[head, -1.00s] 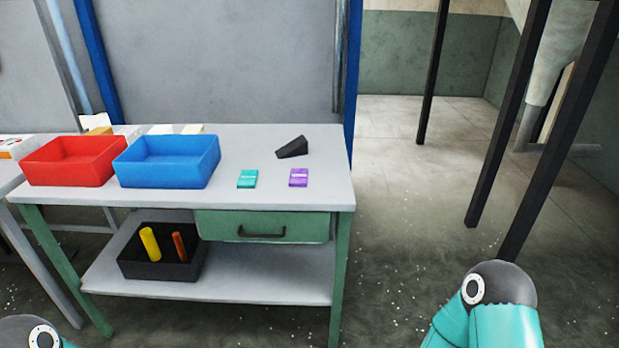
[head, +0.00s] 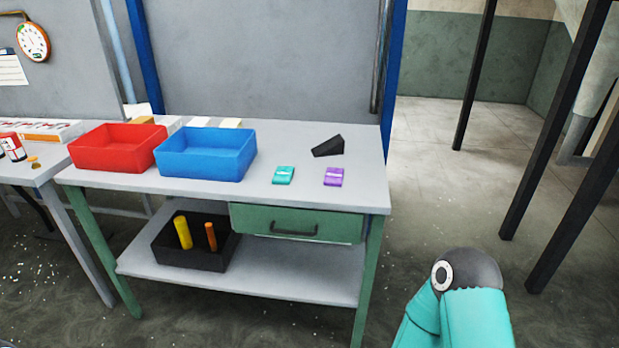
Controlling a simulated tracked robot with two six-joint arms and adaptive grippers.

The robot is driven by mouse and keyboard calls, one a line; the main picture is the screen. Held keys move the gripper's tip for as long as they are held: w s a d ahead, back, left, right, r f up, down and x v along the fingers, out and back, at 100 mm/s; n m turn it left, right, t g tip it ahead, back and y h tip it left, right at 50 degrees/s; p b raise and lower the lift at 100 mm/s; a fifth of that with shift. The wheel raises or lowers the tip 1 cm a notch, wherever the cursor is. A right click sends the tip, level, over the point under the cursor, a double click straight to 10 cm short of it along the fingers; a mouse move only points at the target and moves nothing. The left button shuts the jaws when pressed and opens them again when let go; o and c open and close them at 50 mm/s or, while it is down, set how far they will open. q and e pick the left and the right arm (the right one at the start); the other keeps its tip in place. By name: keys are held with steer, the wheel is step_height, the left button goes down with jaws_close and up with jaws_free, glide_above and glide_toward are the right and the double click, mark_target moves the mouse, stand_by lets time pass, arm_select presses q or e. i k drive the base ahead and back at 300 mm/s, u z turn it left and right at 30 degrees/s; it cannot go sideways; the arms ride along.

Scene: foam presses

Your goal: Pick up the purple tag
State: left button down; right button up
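The purple tag (head: 333,177) lies flat on the grey tabletop (head: 310,195) near its right front part. A teal tag (head: 283,175) lies to its left, apart from it. A black wedge (head: 328,146) lies behind the purple tag. Part of my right arm shows at the lower right, well in front of the table, but its gripper is out of frame. My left gripper is not in view either.
A blue bin (head: 207,167) and a red bin (head: 118,158) stand left of the tags. Below are a green drawer (head: 300,224) and a dark box (head: 195,256) on the lower shelf. Black posts (head: 556,118) stand at right.

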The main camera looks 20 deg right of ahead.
mark_target(334, 176)
steer(key=u, duration=0.25)
steer(key=i, duration=1.05)
steer(key=z, duration=0.55)
